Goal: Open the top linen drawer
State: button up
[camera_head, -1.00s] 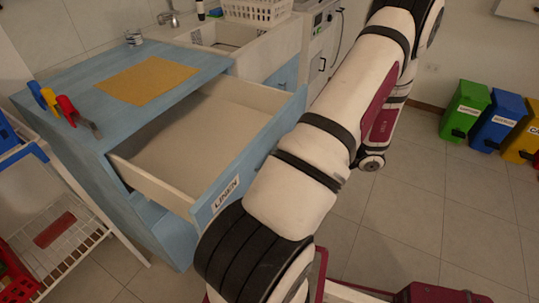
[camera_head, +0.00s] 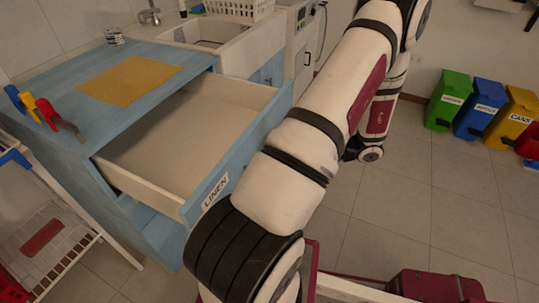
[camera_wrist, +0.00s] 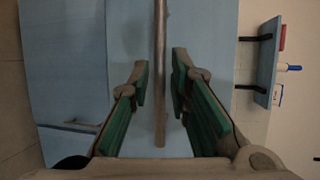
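The top linen drawer (camera_head: 180,140) is pulled well out of the blue cabinet (camera_head: 146,62) in the head view. It looks empty inside, and its blue front carries a white LINEN label (camera_head: 215,190). My gripper is hidden behind my arm in the head view. In the wrist view my gripper (camera_wrist: 161,72) is open, its green-padded fingers on either side of a long thin bar, apparently the drawer handle (camera_wrist: 161,60). Gaps show between the bar and both fingers. The blue surface behind it appears to be the drawer front.
A white rack (camera_head: 60,240) stands at the left. Coloured bins (camera_head: 480,108) stand at the far right. Open tiled floor (camera_head: 415,210) lies right of my arm.

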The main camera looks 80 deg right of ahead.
jog(key=v, duration=0.9)
jog(key=shift+s, duration=0.1)
